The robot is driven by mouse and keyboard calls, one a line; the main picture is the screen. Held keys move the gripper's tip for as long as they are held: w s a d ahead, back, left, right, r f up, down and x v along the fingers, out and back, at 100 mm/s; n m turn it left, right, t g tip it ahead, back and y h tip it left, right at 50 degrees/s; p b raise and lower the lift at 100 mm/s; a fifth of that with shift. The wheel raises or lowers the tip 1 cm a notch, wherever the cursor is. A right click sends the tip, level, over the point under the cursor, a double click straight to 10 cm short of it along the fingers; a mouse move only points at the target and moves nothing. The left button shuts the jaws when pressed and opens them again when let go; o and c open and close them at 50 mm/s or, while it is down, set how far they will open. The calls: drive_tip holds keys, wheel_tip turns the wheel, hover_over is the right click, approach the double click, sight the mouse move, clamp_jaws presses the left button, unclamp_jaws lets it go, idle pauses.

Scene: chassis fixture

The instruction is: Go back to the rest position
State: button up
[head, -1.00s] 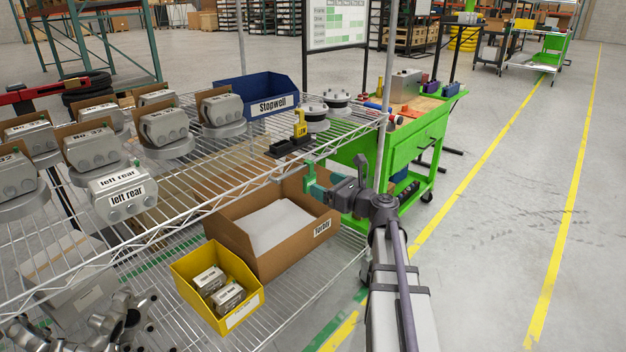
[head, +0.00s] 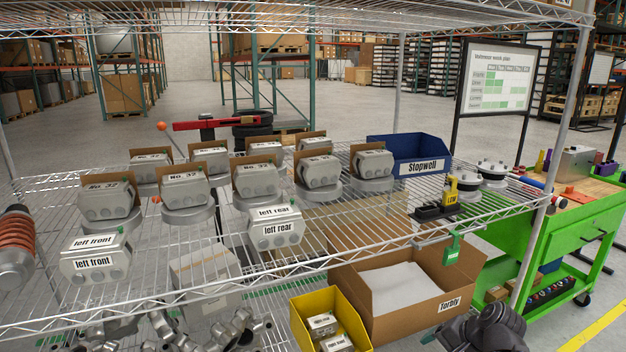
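My gripper (head: 440,338) shows only in part at the bottom edge of the head view, right of centre, as dark grey parts below and in front of the brown box marked Torbly (head: 448,305). Its fingertips are small and dark, and I cannot tell whether they are open or shut. A green piece (head: 453,250) hangs at the front edge of the wire shelf (head: 330,258), above and apart from my gripper.
Grey units labelled left front (head: 95,262) and left rear (head: 275,228) stand on the upper shelf, with several others behind. A blue Stopwell bin (head: 410,155) and a yellow-black tool (head: 450,195) are further right. A yellow bin (head: 330,318) sits below. A green cart (head: 560,235) stands at right.

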drive_tip(key=s+a+n+g+h+p, duration=0.2)
drive_tip(key=s+a+n+g+h, duration=0.3)
drive_tip(key=a+n, duration=0.6)
wheel_tip(320, 180, up, 17)
drive_tip(key=a+m+p, duration=0.1)
drive_tip(key=p, duration=1.6)
drive_tip(key=shift+s+a+f+m+t, duration=0.15)
drive_tip(key=shift+s+a+m+t, duration=0.15)
drive_tip(key=shift+a+m+t, duration=0.1)
